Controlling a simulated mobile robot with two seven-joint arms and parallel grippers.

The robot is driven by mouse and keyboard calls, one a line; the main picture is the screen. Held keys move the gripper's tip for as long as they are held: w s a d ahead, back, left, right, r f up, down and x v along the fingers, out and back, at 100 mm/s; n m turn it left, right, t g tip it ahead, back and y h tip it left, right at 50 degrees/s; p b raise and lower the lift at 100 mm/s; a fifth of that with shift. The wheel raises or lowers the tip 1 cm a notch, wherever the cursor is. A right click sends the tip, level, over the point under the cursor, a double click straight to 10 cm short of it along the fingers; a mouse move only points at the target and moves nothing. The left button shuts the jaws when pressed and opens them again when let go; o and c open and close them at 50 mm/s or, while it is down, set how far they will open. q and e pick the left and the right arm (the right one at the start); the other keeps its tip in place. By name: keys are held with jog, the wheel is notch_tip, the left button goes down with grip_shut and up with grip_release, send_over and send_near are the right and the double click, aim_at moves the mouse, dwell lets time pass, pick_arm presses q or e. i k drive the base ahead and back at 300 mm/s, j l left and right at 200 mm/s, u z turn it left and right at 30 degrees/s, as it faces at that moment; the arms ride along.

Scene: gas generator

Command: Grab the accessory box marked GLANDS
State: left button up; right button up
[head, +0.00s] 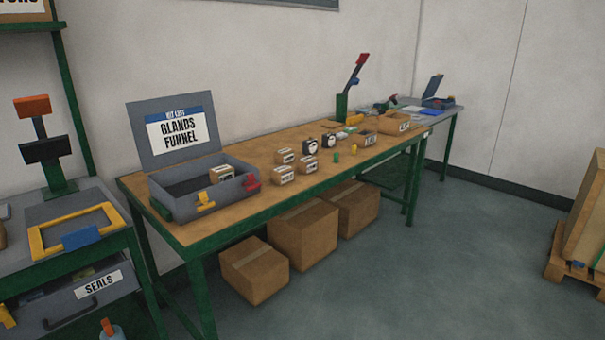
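Several small brown cardboard boxes with white labels are in the head view, their print too small to read. Three stand close together on the wooden workbench (245,220): a back one (285,156), a front left one (283,176) and a right one (308,165). Another box (221,174) stands inside the open grey case (180,210), by its right side. The case's raised lid (140,118) carries a sign reading GLANDS FUNNEL. I cannot tell which box is marked GLANDS. Neither of my grippers shows in this view.
A red-handled lever (355,75) rises at the bench's back. Cartons (303,235) lie below. A drawer labelled SEALS (80,300) is left.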

aim_at(306, 165)
jog(key=u, duration=0.3)
jog(key=i+l+u, duration=0.15)
jog(key=u, duration=0.2)
jog(key=i+l+u, duration=0.1)
jog(key=u, duration=0.2)
jog(key=i+l+u, duration=0.1)
jog(key=l+u, duration=0.25)
jog(key=i+l+u, duration=0.2)
jog(key=l, duration=0.15)
jog(key=l+u, duration=0.25)
jog(key=l, duration=0.15)
jog(key=i+l+u, duration=0.1)
jog(key=l, duration=0.8)
jog(key=i+l+u, duration=0.1)
jog(key=l, duration=0.8)
